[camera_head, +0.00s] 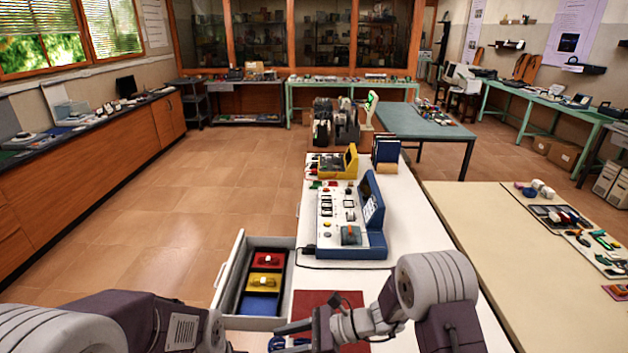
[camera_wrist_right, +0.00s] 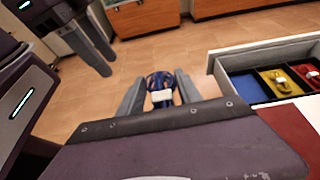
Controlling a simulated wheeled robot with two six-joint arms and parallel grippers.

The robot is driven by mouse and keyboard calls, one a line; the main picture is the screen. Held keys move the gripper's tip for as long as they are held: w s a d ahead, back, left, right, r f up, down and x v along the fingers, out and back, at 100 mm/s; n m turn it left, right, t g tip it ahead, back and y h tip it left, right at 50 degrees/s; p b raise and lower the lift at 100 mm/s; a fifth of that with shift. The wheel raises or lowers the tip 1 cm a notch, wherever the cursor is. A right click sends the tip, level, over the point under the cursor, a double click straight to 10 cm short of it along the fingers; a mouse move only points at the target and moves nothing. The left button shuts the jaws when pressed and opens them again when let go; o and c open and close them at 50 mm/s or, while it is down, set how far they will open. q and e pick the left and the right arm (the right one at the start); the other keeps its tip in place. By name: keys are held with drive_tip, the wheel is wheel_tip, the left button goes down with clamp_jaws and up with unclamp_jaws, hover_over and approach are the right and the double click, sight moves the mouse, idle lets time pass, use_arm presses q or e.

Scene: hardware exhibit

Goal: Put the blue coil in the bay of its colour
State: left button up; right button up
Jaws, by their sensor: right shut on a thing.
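The blue coil (camera_wrist_right: 160,83) has a white band and sits between the fingers of my right gripper (camera_wrist_right: 160,92). In the head view the coil (camera_head: 284,343) is partly cut off at the bottom edge, and my right gripper (camera_head: 292,336) is shut on it, left of the table's front end. The open drawer (camera_head: 230,288) has red, yellow and blue bays. The blue bay (camera_head: 260,304) is nearest me and empty; it also shows in the wrist view (camera_wrist_right: 246,89). My left gripper (camera_wrist_right: 108,62) appears open and empty at the wrist view's upper left.
A yellow coil (camera_head: 266,284) lies in the yellow bay and a red coil (camera_head: 265,258) in the red bay. A dark red mat (camera_head: 325,301) lies on the white table beside the drawer. A blue-and-white console (camera_head: 345,225) stands behind it. Open floor lies left of the drawer.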

drive_tip(key=d+f+m+t+h, duration=0.1)
drive_tip(key=d+m+t, duration=0.1)
drive_tip(key=d, duration=0.6)
drive_tip(key=w+d+f+m+t, duration=0.1)
drive_tip(key=d+m+t, duration=0.2)
drive_tip(key=d, duration=0.6)
drive_tip(key=w+d+f+m+t+h, duration=0.1)
drive_tip(key=d+m+t, duration=0.2)
drive_tip(key=d, duration=0.6)
drive_tip(key=shift+w+d+f+t+h, duration=0.15)
drive_tip(key=shift+d+f+t+h, duration=0.15)
drive_tip(key=shift+f+t, duration=0.1)
drive_tip(key=shift+s+d+f+m+t+h, duration=0.1)
drive_tip(key=shift+s+d+m+t+h, duration=0.05)
drive_tip(key=shift+s+d, duration=0.4)
drive_tip(key=shift+s+d+f+m+t+h, duration=0.15)
drive_tip(key=shift+s+d, duration=0.15)
drive_tip(key=shift+s, duration=0.3)
drive_tip(key=shift+s+a+n+g, duration=0.4)
drive_tip(key=shift+s+a, duration=0.3)
drive_tip(key=shift+s, duration=0.1)
drive_tip(key=shift+y, duration=0.4)
